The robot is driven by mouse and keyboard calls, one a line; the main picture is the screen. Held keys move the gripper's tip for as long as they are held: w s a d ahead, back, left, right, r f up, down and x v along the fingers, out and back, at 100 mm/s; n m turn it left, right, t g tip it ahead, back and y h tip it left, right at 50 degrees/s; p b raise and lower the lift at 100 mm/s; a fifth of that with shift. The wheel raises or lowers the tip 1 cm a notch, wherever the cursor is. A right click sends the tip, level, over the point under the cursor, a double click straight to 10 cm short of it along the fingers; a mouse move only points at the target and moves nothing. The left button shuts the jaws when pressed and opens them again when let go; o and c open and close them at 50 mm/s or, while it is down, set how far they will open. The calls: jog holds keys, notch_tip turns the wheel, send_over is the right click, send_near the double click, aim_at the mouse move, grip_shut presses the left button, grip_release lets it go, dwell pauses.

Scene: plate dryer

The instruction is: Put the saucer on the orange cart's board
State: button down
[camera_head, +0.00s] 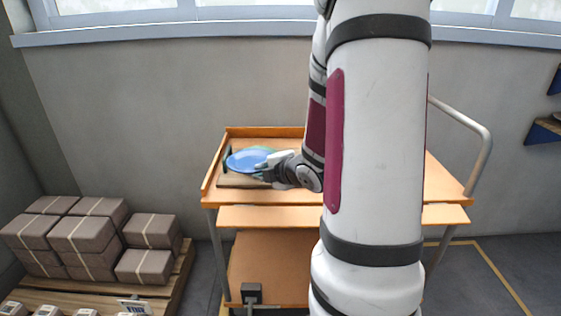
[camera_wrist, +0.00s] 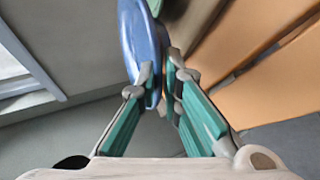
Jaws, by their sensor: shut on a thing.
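A blue saucer (camera_head: 247,160) is over the left part of the orange cart (camera_head: 310,216). My gripper (camera_head: 266,169) is shut on the saucer's right edge. In the wrist view the saucer (camera_wrist: 142,42) lies between the fingertips of my gripper (camera_wrist: 160,88), seen almost edge-on. A brown board (camera_head: 238,182) lies on the cart's top below the saucer, and the saucer hides part of it. I cannot tell whether the saucer touches the board. Something green shows just behind the saucer, mostly hidden.
A small dark upright (camera_head: 228,156) stands at the board's left end. The cart has a raised orange rim at the back and a grey handle (camera_head: 484,160) on the right. My arm hides the cart's middle. Brown boxes (camera_head: 88,235) sit on a pallet at the left.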

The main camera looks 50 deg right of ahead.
jog(key=s+d+m+h+p, duration=0.15)
jog(key=s+d, duration=0.55)
jog(key=s, duration=0.7)
jog(key=w+d, duration=0.3)
jog(key=d, duration=0.1)
jog(key=w+d+f, duration=0.1)
jog(key=w+d, duration=0.2)
jog(key=d, duration=0.1)
jog(key=w+d+f+b, duration=0.1)
jog(key=w+d, duration=0.3)
jog(key=f, duration=0.1)
jog(key=f+b, duration=0.1)
jog(key=f, duration=0.1)
jog(key=shift+w+d+f, duration=0.25)
jog(key=shift+d+f, duration=0.05)
jog(key=shift+f, duration=0.1)
jog(key=c, duration=2)
grip_release()
jog(key=shift+s+r, duration=0.1)
